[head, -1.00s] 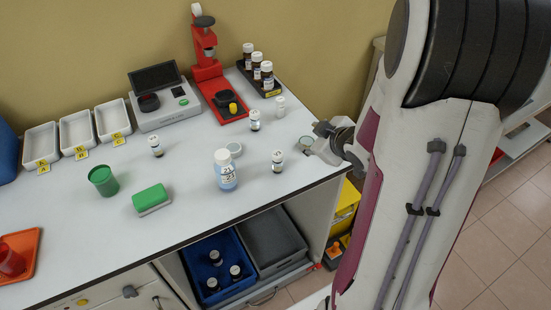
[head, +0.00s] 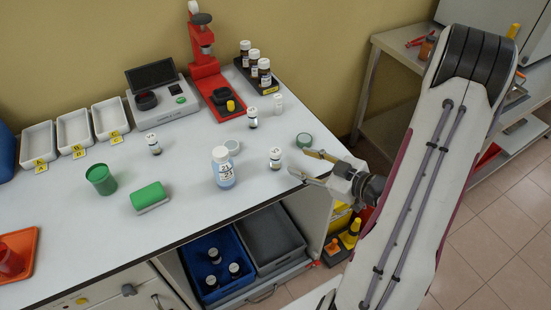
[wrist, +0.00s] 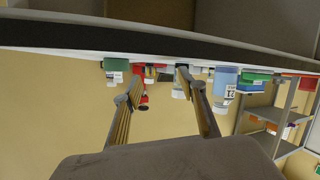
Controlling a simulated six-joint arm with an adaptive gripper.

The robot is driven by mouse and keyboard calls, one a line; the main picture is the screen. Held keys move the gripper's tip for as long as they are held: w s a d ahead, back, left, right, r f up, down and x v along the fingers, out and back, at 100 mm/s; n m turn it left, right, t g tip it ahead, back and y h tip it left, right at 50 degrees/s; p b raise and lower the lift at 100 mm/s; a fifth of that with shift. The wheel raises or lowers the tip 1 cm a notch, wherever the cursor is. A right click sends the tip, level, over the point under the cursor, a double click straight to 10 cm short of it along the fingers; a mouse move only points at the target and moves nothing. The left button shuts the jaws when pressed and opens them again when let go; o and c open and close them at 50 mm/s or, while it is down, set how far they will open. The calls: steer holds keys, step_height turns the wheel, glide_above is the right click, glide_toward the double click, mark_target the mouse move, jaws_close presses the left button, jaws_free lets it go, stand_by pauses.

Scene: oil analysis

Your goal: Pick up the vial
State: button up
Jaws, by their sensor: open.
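Several small white-capped vials stand upright on the white bench. The nearest vial (head: 275,159) to my gripper (head: 298,162) is just left of its fingertips, with a small gap. Others are a vial (head: 252,119) farther back, a pale vial (head: 278,104) behind it, and a vial (head: 153,145) at the left. Which one the task means is not clear. My gripper is open and empty at the bench's right edge, its fingers pointing left. The wrist view is upside down; there a white vial (wrist: 178,93) shows partly behind the right finger.
A blue-and-white bottle (head: 223,170) stands left of the nearest vial. A round green-topped container (head: 304,140) is close behind my fingers. A dark rack (head: 259,83) of brown bottles and a red stand (head: 211,85) are at the back. The bench's front edge is close below.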

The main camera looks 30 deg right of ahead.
mark_target(279, 161)
steer(key=shift+s+a+f+m+t+y, duration=0.2)
steer(key=shift+s+a+m+t+y, duration=0.3)
steer(key=shift+s+a+t+y, duration=0.35)
steer(key=shift+s+a+r+m+t+y, duration=0.15)
steer(key=shift+s+a+m+t+y, duration=0.15)
steer(key=shift+s, duration=0.25)
steer(key=shift+s+a+r+m+t+y, duration=0.1)
steer(key=shift+s+r+m+t+y, duration=0.1)
steer(key=shift+s+t, duration=0.25)
steer(key=shift+x, duration=1.25)
steer(key=shift+r+x, duration=0.2)
steer(key=shift+x, duration=2.4)
jaws_close()
